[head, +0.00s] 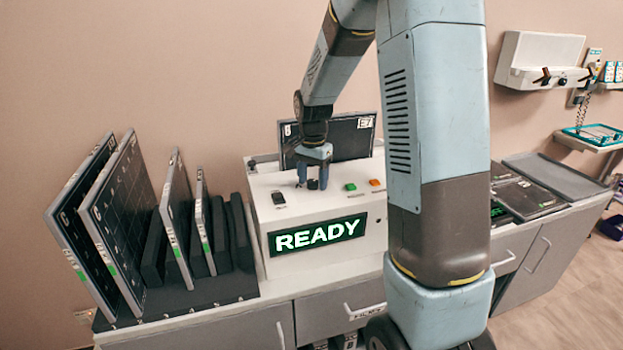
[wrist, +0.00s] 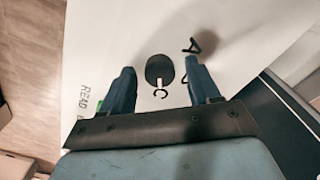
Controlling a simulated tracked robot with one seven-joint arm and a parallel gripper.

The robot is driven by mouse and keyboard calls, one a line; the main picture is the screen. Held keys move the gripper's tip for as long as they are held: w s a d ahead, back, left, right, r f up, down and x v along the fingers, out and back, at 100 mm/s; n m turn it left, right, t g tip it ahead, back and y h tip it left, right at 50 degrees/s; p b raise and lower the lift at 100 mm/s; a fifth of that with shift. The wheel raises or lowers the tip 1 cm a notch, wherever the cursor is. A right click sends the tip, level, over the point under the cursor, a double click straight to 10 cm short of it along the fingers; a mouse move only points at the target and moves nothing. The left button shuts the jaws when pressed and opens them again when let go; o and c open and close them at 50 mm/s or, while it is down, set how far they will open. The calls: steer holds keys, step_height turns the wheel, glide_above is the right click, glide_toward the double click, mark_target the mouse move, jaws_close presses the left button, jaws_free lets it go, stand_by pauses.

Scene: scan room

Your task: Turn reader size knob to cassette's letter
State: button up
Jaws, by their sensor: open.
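The reader (head: 300,213) is a white box with a lit READY display (head: 318,235). A dark cassette (head: 352,140) stands in its back, with a letter at its upper left that looks like G or C, too small to be sure, and "E7" at its upper right. The dark round size knob (wrist: 160,68) shows in the wrist view; its white mark points at the letter C. The letter A and a partly hidden letter are beside it. My gripper (wrist: 159,66) is open, its fingers on either side of the knob with gaps; in the head view my gripper (head: 313,180) is over the reader top.
A green button (head: 350,187), an orange button (head: 374,182) and a dark switch (head: 278,198) are on the reader top. A rack (head: 185,299) with several upright cassettes stands at left. Flat panels (head: 525,197) lie on the counter at right.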

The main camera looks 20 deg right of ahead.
steer(key=c, duration=1)
steer(key=shift+a, duration=0.15)
steer(key=shift+c, duration=0.2)
steer(key=shift+n, duration=0.3)
steer(key=n, duration=1.1)
steer(key=shift+w, duration=0.1)
steer(key=shift+r, duration=0.1)
